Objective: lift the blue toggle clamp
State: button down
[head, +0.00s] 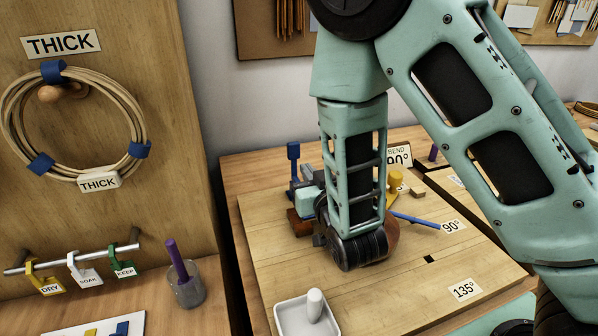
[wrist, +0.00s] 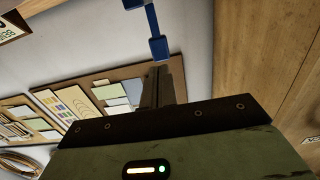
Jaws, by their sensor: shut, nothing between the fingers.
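The blue toggle clamp shows in the head view as an upright blue handle (head: 293,153) at the left side of the wooden bench board. Its lower part is crowded by grey parts and my arm, so its base is hard to make out. In the wrist view the blue handle (wrist: 158,46) appears at the top, just beyond the fingertips. My gripper (wrist: 163,68) is shut and empty, its dark fingers pointing toward the handle. I cannot tell whether they touch it. In the head view my forearm and wrist hide much of the area around the gripper.
A yellow handle (head: 394,180) and a blue bar (head: 415,221) lie right of my wrist. A white tray (head: 284,318) sits at the board's front. A tall wooden panel (head: 150,95) with a cane coil (head: 18,128) stands left; a glass cup (head: 189,291) is below it.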

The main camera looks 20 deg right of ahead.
aim_at(295, 151)
jog(key=shift+w+f+b, duration=0.1)
jog(key=shift+f+b, duration=0.2)
jog(key=shift+b, duration=0.25)
jog(key=w, duration=0.5)
jog(key=shift+w+r, duration=0.3)
jog(key=shift+w, duration=0.05)
jog(key=shift+w+f, duration=0.1)
jog(key=shift+w, duration=0.3)
jog(key=shift+w, duration=0.1)
